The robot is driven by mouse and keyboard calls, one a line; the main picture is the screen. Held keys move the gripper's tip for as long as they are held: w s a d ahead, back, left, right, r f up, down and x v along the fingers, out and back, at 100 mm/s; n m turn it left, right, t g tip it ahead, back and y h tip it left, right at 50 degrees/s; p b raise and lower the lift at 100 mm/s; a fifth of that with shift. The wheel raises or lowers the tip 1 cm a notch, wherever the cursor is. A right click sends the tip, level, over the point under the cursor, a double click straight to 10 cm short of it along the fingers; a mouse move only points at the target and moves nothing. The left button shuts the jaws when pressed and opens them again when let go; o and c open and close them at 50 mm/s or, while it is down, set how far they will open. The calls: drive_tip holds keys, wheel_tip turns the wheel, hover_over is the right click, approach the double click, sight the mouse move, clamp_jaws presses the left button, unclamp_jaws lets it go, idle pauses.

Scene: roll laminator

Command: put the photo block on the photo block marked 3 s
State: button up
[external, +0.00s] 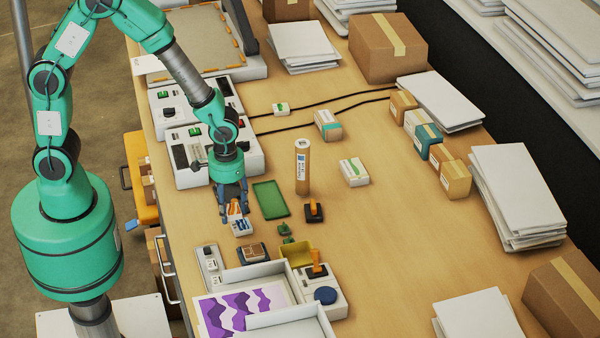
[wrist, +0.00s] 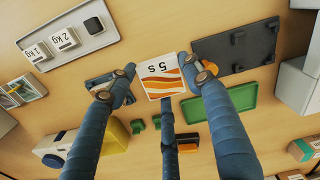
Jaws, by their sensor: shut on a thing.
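My gripper (external: 234,208) is shut on a white photo block with orange waves (external: 235,209). In the wrist view its top reads "5 s" (wrist: 162,76), and it sits between the fingertips (wrist: 166,75). In the external view a second white block with blue on it (external: 242,228) is directly below the held one. The two look touching or nearly so; I cannot tell which. Its number is not readable here. The held block hides it in the wrist view.
A green tray (external: 271,200), an upright cardboard tube (external: 303,168) and a black-based stamp (external: 314,212) stand to the right. A weight tray (external: 210,265), a dark-edged block (external: 252,253) and a yellow bin (external: 297,253) are nearer the front.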

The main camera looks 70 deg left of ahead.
sight(240, 216)
drive_tip(key=shift+w+d+f, duration=0.1)
drive_tip(key=shift+w+d, duration=0.05)
drive_tip(key=shift+w, duration=0.55)
drive_tip(key=shift+w+d, duration=0.15)
drive_tip(key=shift+w, duration=0.55)
drive_tip(key=shift+f+b, duration=0.3)
drive_tip(key=shift+f, duration=1.45)
drive_tip(key=shift+f, duration=0.15)
drive_tip(key=o, duration=1.4)
wheel_tip(240, 216, up, 12)
drive_tip(key=shift+r+p, duration=0.15)
drive_tip(key=shift+p, duration=0.6)
